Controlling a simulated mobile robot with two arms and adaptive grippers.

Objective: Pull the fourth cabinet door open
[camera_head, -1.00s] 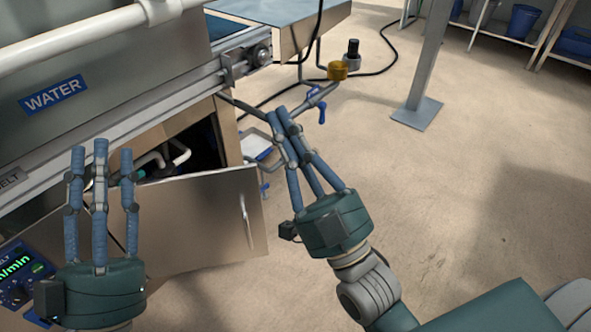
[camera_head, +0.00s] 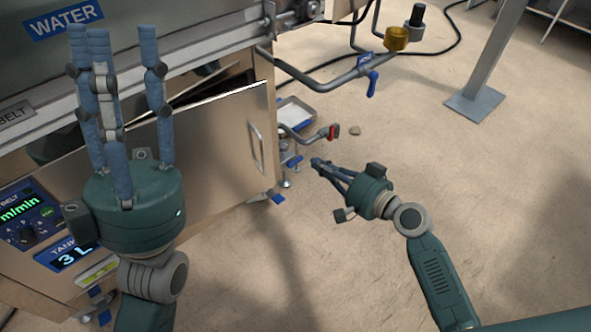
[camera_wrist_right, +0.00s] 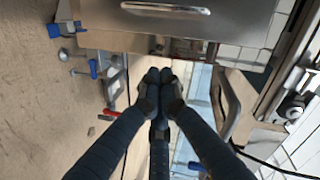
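The steel cabinet door (camera_head: 215,150) stands ajar in the head view, with a dark gap above its top edge. Its upright bar handle (camera_head: 255,147) is near its right edge; the handle (camera_wrist_right: 165,9) also shows at the top of the right wrist view. My right gripper (camera_head: 318,165) is right of the door, apart from the handle. Its fingertips (camera_wrist_right: 160,78) meet, with nothing seen between them. My left gripper (camera_head: 112,45) is in front of the cabinet at left, fingers spread and empty, hiding part of the door and frame.
A pipe with a red-handled valve (camera_head: 333,132) and a small tray (camera_head: 296,113) are right of the door. A blue-handled valve (camera_head: 372,83) and a grey post (camera_head: 488,75) stand farther back. The floor at right is clear.

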